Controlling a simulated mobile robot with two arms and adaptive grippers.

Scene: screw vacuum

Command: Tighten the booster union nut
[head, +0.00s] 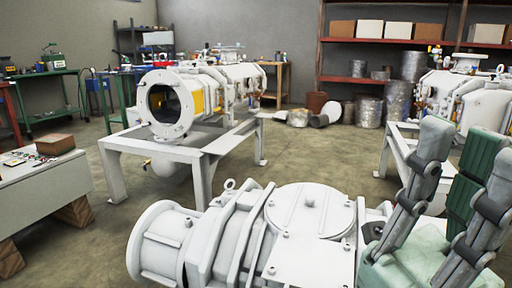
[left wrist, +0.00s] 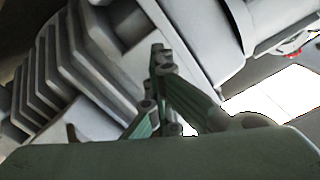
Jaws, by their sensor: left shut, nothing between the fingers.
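A white vacuum machine (head: 300,235) with a round flange at its left end lies in the near foreground of the head view. I cannot pick out the booster union nut for sure in either view. My left gripper (left wrist: 160,55) shows in the left wrist view, shut and empty, its green and grey fingers in front of a ribbed grey casing (left wrist: 65,75). Whether it touches the casing I cannot tell. A gripper, seemingly my right one (head: 455,160), points up at the right edge of the head view, beside the machine's right end; its jaw opening is unclear.
Another white machine (head: 195,92) with an open round end rests on a grey stand (head: 180,148) behind. A further machine (head: 470,98) stands at the right. A bench (head: 40,190) with a brown box (head: 56,144) is at the left. Open floor (head: 310,150) lies between.

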